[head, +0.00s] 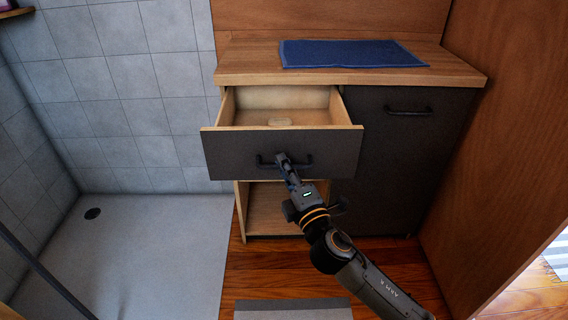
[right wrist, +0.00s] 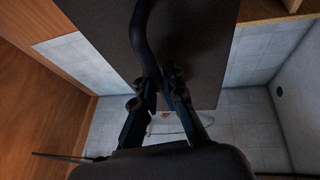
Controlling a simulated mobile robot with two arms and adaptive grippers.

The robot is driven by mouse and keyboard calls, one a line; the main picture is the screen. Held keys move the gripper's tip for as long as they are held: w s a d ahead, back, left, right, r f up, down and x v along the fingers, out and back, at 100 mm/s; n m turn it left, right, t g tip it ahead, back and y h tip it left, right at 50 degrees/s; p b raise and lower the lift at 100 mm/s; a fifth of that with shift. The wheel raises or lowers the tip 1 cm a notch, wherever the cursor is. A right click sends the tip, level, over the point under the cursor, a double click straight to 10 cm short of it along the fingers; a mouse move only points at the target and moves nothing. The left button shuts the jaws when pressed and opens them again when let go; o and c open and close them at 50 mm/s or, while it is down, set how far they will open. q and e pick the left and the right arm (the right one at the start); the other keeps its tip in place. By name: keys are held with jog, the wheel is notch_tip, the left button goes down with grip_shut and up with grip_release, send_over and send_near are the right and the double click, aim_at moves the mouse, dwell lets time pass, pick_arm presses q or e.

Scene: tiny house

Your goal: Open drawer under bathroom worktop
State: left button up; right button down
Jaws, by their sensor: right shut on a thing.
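The drawer (head: 262,152) under the wooden worktop (head: 250,62) stands pulled out, with its dark front forward of the cabinet and its pale wooden inside showing. My right gripper (head: 283,160) is shut on the drawer's black bar handle (head: 306,163). In the right wrist view the fingers (right wrist: 163,82) close on the handle (right wrist: 140,35), and the dark drawer front (right wrist: 205,40) lies behind. My left gripper is in neither view.
A dark cabinet door (head: 405,160) with its own handle is to the right, shut. An open shelf (head: 270,205) is below the drawer. A blue towel (head: 350,54) lies on the worktop. A wooden wall (head: 510,140) bounds the right; a shower tray (head: 130,250) lies left.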

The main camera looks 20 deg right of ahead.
jog(key=c, duration=1.4)
grip_release()
jog(key=shift+s, duration=0.1)
jog(key=v, duration=1.2)
jog(key=shift+f, duration=0.1)
